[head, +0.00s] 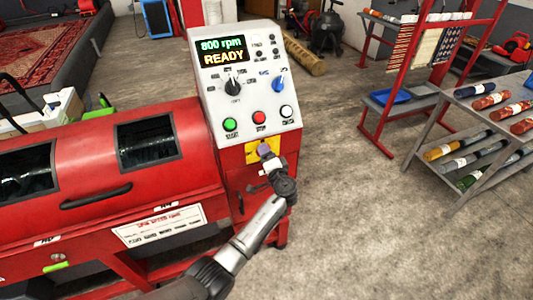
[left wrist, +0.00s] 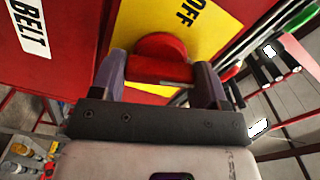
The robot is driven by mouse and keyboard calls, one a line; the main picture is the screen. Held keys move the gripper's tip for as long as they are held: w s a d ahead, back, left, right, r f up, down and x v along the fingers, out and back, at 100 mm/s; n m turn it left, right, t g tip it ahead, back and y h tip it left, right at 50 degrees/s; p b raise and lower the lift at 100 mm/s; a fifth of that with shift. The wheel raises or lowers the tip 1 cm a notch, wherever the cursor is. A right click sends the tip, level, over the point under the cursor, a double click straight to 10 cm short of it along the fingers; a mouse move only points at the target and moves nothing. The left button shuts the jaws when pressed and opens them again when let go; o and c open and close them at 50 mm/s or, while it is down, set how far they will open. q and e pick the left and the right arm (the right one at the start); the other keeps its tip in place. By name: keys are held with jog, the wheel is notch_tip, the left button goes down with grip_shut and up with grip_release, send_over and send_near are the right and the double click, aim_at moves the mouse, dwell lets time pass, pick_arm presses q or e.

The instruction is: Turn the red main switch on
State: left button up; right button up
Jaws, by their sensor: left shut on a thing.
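The red main switch (left wrist: 160,48) sits on a yellow plate (left wrist: 225,28) marked OFF. In the left wrist view its round base shows behind a red handle bar. My left gripper (left wrist: 161,80) has one grey-purple finger on each side of the bar and is shut on it. In the head view the left gripper (head: 267,158) is at the yellow plate (head: 249,153), low on the front of the red machine, and hides the switch. I cannot tell which mark the handle points to. My right gripper is in neither view.
The control panel (head: 240,75) above the plate reads "800 rpm READY", with knobs and green, red and white buttons. The red machine (head: 90,160) extends left. The floor (head: 370,230) between is clear.

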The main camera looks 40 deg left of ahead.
pick_arm(q)
jog(key=shift+m+p, duration=0.75)
jog(key=shift+m, duration=0.75)
jog(key=o, duration=0.9)
jog(key=shift+o, duration=0.2)
jog(key=p+v, duration=0.2)
jog(key=v, duration=1.2)
jog(key=shift+a, duration=0.1)
